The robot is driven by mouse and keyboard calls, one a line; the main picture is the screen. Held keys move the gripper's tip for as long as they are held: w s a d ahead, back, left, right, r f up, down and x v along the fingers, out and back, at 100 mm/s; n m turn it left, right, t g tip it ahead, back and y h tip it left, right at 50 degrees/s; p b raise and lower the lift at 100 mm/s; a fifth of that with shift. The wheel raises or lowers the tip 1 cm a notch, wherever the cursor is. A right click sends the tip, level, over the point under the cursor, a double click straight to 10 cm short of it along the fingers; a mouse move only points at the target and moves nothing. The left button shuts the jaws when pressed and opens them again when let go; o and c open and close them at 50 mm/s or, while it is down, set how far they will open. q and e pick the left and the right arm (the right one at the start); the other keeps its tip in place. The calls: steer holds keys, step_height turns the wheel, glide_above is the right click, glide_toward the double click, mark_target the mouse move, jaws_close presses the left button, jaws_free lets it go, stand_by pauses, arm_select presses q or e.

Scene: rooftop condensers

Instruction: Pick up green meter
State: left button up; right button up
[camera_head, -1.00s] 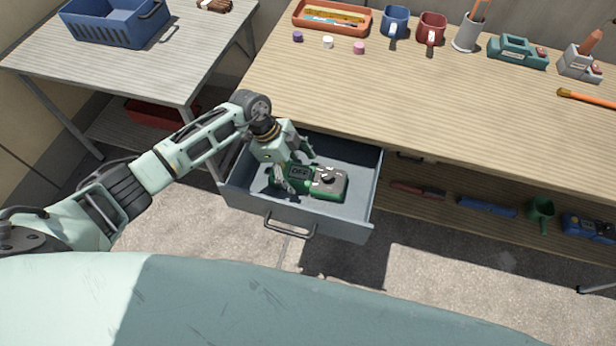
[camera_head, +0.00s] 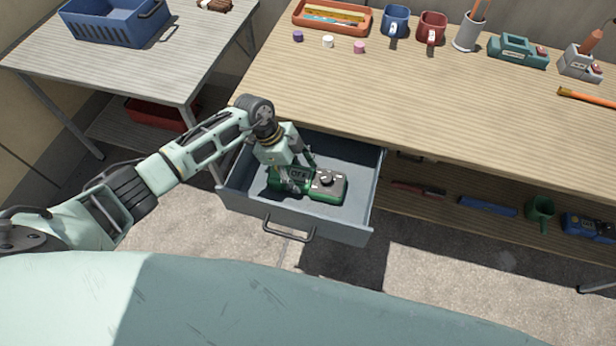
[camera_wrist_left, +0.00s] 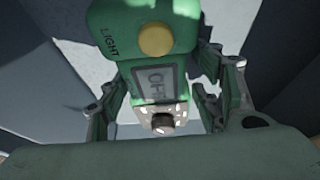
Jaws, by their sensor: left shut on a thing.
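The green meter (camera_head: 322,187) lies in the open grey drawer (camera_head: 342,220) under the wooden workbench. It has a grey face with a dark dial and a screen reading "OFF". My left gripper (camera_head: 296,182) reaches down into the drawer and is shut on the meter near its screen end. In the left wrist view the green meter (camera_wrist_left: 187,30) shows a yellow button, the word "LIGHT", the screen and the dial, with the left gripper's fingers (camera_wrist_left: 160,95) on both sides of it. I cannot tell whether the meter is clear of the drawer floor. My right gripper is not in view.
The drawer walls surround the left gripper closely, and the workbench top (camera_head: 440,110) overhangs behind. Mugs, an orange tray (camera_head: 333,17) and devices stand on the bench. A side table (camera_head: 150,70) with a blue basket stands left.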

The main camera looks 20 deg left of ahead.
arm_select(q)
steer(key=c, duration=0.3)
